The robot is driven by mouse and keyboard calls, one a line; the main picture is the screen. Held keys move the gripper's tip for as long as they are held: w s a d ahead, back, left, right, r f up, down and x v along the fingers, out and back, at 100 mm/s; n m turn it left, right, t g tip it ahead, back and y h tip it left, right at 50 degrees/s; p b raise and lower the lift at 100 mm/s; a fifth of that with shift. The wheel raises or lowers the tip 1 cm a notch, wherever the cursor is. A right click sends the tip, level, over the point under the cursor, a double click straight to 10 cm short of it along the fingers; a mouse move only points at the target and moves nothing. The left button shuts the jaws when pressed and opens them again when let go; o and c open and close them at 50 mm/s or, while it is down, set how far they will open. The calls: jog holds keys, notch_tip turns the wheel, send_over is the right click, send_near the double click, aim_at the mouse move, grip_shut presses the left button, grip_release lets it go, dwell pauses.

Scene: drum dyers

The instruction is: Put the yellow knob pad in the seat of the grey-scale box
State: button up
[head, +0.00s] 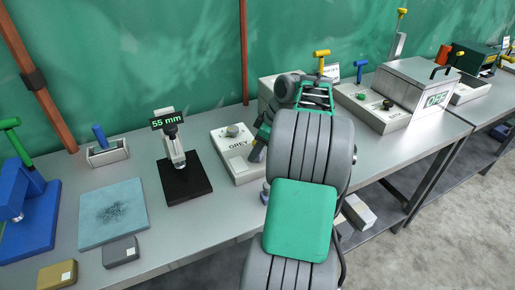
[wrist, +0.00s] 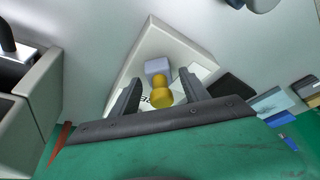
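The grey-scale box (head: 245,166) stands on the bench, pale, with GREY lettering, a grey knob at its far end and a white panel in front. My gripper (wrist: 160,82) is above this box, its two dark fingers on either side of the yellow knob of the knob pad (wrist: 161,97). The pad's lavender block (wrist: 157,66) shows beyond the knob, against the box (wrist: 150,40), and appears held in the air. Finger contact is not clear. In the head view my arm hides most of the gripper and the yellow knob.
Left of the box is a black-based gauge (head: 186,182) reading 55 mm. Further left are a blue mat (head: 113,214) and a grey block (head: 120,252). Right of my arm stands a machine marked OFF (head: 415,85). Bare bench lies in front of the gauge.

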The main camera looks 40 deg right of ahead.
jog(key=shift+r+p, duration=0.3)
jog(key=shift+r, duration=0.05)
jog(key=p+v, duration=0.3)
jog(key=v, duration=0.9)
jog(key=w+a+m, duration=0.1)
jog(key=w+a, duration=0.2)
jog(key=a, duration=0.7)
jog(key=w+a+m, duration=0.1)
jog(key=w+a, duration=0.1)
jog(key=a, duration=0.8)
jog(key=s+a+f+m+h, duration=0.1)
jog(key=s+a+f, duration=0.3)
jog(key=s+a, duration=0.1)
jog(key=s+a+f+m+h, duration=0.1)
jog(key=s+a+f+m, duration=0.1)
jog(key=s+a+f, duration=0.2)
jog(key=s+a, duration=0.2)
jog(key=a, duration=0.2)
jog(key=shift+s+a+m+g, duration=0.2)
jog(key=shift+s+m+g, duration=0.05)
jog(key=shift+m+g, duration=0.05)
